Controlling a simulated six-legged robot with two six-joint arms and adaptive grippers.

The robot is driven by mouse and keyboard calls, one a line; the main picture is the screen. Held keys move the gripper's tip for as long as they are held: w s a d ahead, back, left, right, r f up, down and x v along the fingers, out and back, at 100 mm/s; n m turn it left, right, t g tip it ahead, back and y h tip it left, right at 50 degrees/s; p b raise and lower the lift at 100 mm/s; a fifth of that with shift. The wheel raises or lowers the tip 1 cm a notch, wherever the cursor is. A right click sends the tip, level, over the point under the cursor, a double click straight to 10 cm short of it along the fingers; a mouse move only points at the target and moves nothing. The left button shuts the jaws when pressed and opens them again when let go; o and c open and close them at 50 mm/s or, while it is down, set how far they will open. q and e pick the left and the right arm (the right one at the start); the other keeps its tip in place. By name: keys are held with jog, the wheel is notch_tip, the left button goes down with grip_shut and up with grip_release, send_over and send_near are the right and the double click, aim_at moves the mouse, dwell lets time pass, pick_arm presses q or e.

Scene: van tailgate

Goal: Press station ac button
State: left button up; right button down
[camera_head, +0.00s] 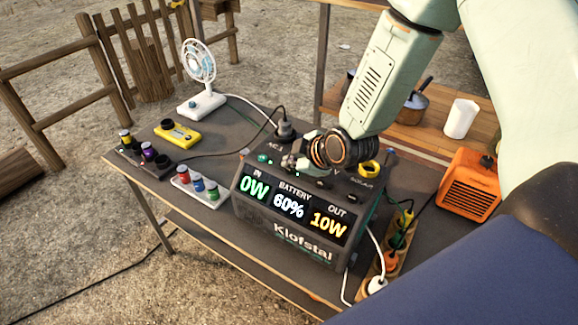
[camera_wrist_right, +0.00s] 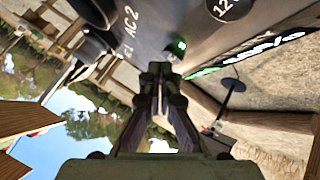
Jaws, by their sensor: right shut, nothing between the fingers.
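The dark power station (camera_head: 290,253) stands on the table, its front display reading IN 0W, BATTERY 60% and OUT 10W. My right gripper (camera_head: 290,163) is shut and empty, low over the station's top panel near the AC 1 label. A small green-lit button (camera_head: 262,158) shows on that panel, just left of my fingertips. In the right wrist view the shut fingers (camera_wrist_right: 160,72) point at the panel, and a green light (camera_wrist_right: 181,45) shows just beyond them, near the AC2 label. I cannot tell whether the fingers touch the panel. My left gripper is out of view.
A black plug (camera_head: 286,129) stands up from the station's back edge. A white fan (camera_head: 200,75), a yellow device (camera_head: 177,134) and small coloured jars lie left. A power strip (camera_head: 398,245) and an orange heater (camera_head: 469,185) are at right.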

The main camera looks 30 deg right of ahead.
aim_at(291, 172)
jog(key=shift+r, duration=0.25)
notch_tip(291, 172, up, 6)
jog(key=p, duration=0.6)
dwell(0.8)
dwell(0.8)
